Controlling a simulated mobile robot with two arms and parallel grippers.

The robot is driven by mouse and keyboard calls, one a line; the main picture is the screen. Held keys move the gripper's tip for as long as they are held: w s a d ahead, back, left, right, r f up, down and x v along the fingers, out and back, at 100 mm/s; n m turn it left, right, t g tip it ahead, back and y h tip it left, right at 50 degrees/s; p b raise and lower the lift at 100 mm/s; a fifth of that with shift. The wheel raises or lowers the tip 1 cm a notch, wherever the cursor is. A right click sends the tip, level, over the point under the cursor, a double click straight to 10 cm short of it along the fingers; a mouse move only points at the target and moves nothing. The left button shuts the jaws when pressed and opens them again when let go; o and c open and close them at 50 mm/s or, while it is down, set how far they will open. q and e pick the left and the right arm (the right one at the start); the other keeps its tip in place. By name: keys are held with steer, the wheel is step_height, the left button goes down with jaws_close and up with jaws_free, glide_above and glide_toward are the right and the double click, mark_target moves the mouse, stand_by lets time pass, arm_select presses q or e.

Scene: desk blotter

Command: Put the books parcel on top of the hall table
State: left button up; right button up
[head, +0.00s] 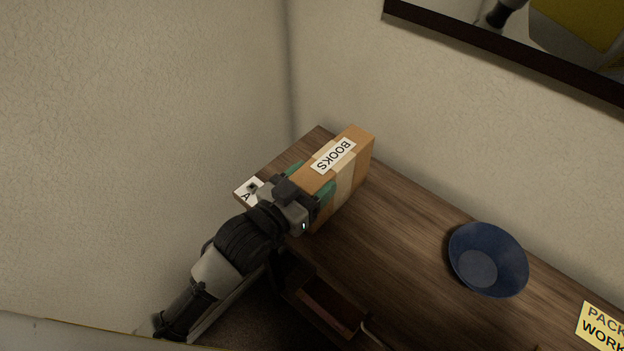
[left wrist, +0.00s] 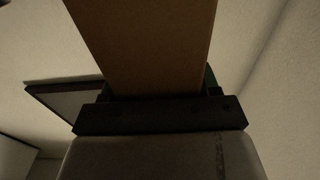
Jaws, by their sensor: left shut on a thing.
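The books parcel (head: 349,175) is a brown cardboard box with a tape band and a white label reading BOOKS. In the head view it is at the far left corner of the wooden hall table (head: 400,235), on or just above its top; I cannot tell which. My left gripper (head: 311,184) is shut on the parcel, its green-padded fingers on either side of the near end. The parcel (left wrist: 143,45) also fills the upper middle of the left wrist view, between the fingers. My right gripper is not in view.
A blue bowl (head: 487,260) stands on the table to the right. A yellow sign (head: 604,326) lies at the right edge. A white card marked A (head: 246,190) is at the table's left edge. Walls meet behind the parcel. An open drawer (head: 325,300) shows below the table's front. The middle tabletop is clear.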

arm_select(q)
steer(key=o, duration=0.8)
steer(key=shift+f, duration=0.1)
steer(key=o, duration=0.4)
steer(key=shift+o, duration=0.2)
steer(key=b+v, duration=0.1)
steer(key=v, duration=1.1)
